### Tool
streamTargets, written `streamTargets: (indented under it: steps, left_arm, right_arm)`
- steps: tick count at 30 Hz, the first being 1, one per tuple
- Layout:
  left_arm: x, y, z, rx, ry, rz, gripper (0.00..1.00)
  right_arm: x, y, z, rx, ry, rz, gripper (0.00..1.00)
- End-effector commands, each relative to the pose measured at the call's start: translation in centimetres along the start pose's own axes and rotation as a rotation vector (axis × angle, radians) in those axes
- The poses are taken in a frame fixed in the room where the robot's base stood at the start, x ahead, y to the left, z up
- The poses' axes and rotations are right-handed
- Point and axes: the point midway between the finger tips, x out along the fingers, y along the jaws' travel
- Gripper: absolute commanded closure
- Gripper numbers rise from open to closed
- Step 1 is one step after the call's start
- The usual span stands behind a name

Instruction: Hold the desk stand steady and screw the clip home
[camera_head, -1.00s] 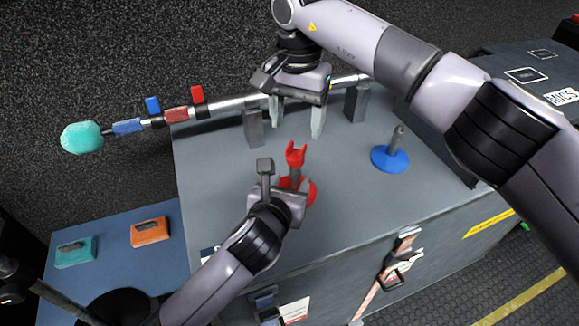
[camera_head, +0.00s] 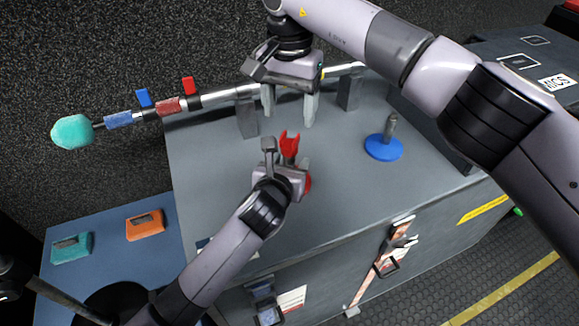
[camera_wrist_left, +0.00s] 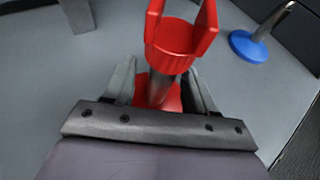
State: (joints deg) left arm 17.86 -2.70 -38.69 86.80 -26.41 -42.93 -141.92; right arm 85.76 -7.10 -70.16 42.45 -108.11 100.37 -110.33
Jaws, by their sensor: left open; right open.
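The red desk stand (camera_head: 308,184) stands upright on the grey case top, its base partly hidden by my left gripper. A red forked clip (camera_head: 290,143) sits at the top of its stem; the clip also shows large in the left wrist view (camera_wrist_left: 178,40). I cannot tell how far it is screwed on. My left gripper (camera_head: 287,158) is open, with a finger on each side of the grey stem (camera_wrist_left: 158,88) below the clip. My right gripper (camera_head: 290,103) is open and empty, pointing down beyond the clip, near the pole.
A blue desk stand (camera_head: 384,148) without a clip stands to the right. A long pole (camera_head: 215,97) with a teal foam tip rests on grey supports (camera_head: 247,118) behind. Orange (camera_head: 145,225) and teal (camera_head: 71,247) boxes lie on a blue surface at lower left.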

Motion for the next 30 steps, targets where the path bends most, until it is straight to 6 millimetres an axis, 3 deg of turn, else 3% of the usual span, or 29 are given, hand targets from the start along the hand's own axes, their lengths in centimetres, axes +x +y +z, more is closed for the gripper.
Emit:
streamTargets:
  steps: [7, 19, 20, 24, 25, 30]
  left_arm:
    - [1.8, 0.0, 0.1, 0.001, -0.001, 0.000, 0.44]
    - [2.1, 0.0, 0.1, 0.001, -0.001, 0.000, 0.44]
    - [2.1, 0.0, 0.1, 0.001, -0.001, 0.000, 0.51]
    - [2.1, 0.0, 0.0, 0.001, -0.001, 0.000, 0.96]
    - [2.1, 0.0, 0.0, 0.001, -0.001, 0.000, 1.00]
    - [2.1, 0.0, 0.0, 0.001, -0.001, 0.000, 1.00]
  right_arm:
    - [0.0, 0.0, 0.0, 0.000, 0.000, 0.000, 0.30]
    - [0.0, 0.0, 0.0, 0.000, 0.000, 0.000, 0.30]
    - [0.0, 0.0, 0.0, 0.000, 0.000, 0.000, 0.30]
    - [0.0, 0.0, 0.0, 0.000, 0.000, 0.000, 0.30]
    - [0.0, 0.0, 0.0, 0.000, 0.000, 0.000, 0.30]
    - [0.0, 0.0, 0.0, -0.013, 0.000, 0.000, 0.30]
